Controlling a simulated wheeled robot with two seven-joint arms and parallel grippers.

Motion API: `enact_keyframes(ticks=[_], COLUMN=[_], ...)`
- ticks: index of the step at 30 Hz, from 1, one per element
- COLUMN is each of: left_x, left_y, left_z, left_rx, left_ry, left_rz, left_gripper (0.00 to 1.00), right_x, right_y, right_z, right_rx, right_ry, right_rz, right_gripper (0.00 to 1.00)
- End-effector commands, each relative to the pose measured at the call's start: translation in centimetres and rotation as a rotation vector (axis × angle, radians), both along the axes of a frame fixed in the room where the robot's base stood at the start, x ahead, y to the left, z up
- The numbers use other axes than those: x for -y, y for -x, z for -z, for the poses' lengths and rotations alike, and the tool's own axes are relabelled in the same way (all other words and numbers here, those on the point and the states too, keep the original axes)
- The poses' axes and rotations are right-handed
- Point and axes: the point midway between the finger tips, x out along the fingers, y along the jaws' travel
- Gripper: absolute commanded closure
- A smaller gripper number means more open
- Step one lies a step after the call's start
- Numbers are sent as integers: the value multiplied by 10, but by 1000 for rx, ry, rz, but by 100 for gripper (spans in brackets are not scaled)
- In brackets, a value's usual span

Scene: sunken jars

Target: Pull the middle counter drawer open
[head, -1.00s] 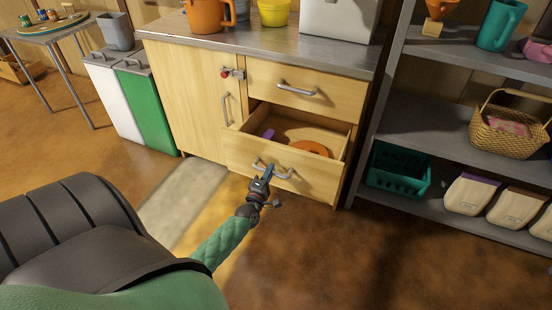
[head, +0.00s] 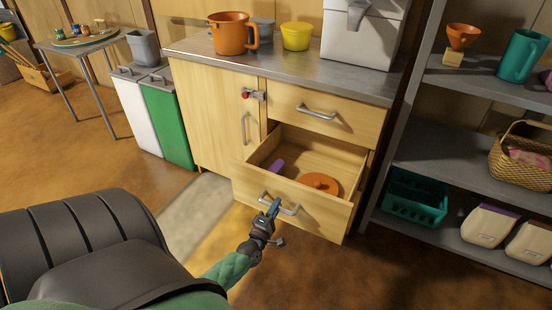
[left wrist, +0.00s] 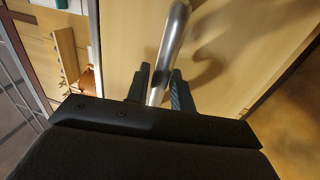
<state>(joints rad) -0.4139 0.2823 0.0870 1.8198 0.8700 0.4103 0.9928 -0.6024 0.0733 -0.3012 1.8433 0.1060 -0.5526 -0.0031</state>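The counter drawer (head: 322,219) below the top drawer stands well open in the head view. An orange round lid (head: 320,184) and a purple item (head: 276,167) lie inside it. Its grey bar handle (head: 291,210) is on the front panel. My left gripper (head: 273,206) is at the handle's left part. In the left wrist view, the handle (left wrist: 174,40) passes between the two fingers (left wrist: 158,88), which close on it from both sides. My right gripper is not in view.
The top drawer (head: 345,115) is shut, and the cabinet door (head: 215,120) has a red-knobbed latch. A grey shelf unit (head: 455,150) stands close to the drawer's right. White and green bins (head: 168,125) stand left. The floor before the drawer is clear.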

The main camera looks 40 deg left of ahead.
Motion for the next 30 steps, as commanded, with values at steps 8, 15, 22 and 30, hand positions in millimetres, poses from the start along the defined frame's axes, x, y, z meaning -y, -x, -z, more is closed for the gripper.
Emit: enact_keyframes(ticks=[8, 15, 22, 30], left_x=[-1, 2, 10, 17], left_y=[0, 13, 45, 71], left_z=[0, 3, 10, 15], left_rx=[1, 0, -1, 0], left_ry=[0, -1, -1, 0], left_rz=[-1, -1, 0, 0], left_gripper=[66, 66, 66, 66], right_x=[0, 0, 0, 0], right_y=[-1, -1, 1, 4], right_z=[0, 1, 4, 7], right_rx=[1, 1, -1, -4], right_ry=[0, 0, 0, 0], right_rz=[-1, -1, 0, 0], right_gripper=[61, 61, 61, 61])
